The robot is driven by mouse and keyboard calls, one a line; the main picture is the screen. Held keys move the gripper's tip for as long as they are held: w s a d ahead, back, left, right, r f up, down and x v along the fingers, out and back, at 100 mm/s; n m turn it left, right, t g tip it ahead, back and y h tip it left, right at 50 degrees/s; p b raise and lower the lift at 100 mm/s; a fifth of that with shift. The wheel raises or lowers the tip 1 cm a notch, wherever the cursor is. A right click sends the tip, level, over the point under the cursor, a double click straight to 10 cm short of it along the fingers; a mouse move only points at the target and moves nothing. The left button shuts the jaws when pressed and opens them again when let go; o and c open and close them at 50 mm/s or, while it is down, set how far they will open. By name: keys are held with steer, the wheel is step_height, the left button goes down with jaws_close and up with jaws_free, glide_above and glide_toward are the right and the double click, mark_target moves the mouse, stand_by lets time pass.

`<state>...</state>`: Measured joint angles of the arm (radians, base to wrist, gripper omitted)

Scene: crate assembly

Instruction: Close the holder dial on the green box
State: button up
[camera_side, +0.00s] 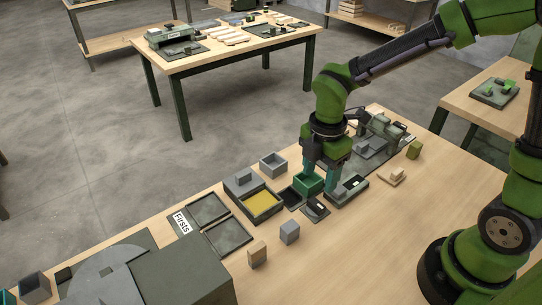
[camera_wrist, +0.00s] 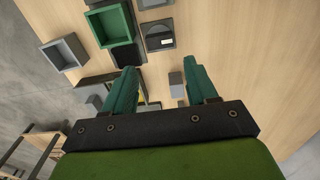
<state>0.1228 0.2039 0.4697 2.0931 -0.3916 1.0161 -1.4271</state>
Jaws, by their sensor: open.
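The green box (camera_side: 309,187) is an open-topped square box standing on a dark holder. It also shows at the upper left of the wrist view (camera_wrist: 101,25), with a dark part of the holder (camera_wrist: 125,55) below it. A dark square plate with a round dial and a pale mark (camera_side: 315,208) lies beside the box; in the wrist view it is right of the box (camera_wrist: 158,36). My gripper (camera_side: 320,186) is pointing down near the box and dial. In the wrist view its teal fingers (camera_wrist: 161,72) are wide apart with nothing between them.
A grey open box (camera_side: 273,165) and a dark tray with a yellow inside (camera_side: 262,204) stand left of the green box. A grey block (camera_side: 290,232) and a tan block (camera_side: 257,253) stand in front. A grey fixture (camera_side: 347,191) lies close on the right. The table's right foreground is mostly clear.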

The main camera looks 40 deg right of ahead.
mark_target(315, 204)
step_height(315, 204, down, 9)
steer(key=shift+r, duration=0.1)
stand_by(0.3)
steer(key=c, duration=0.8)
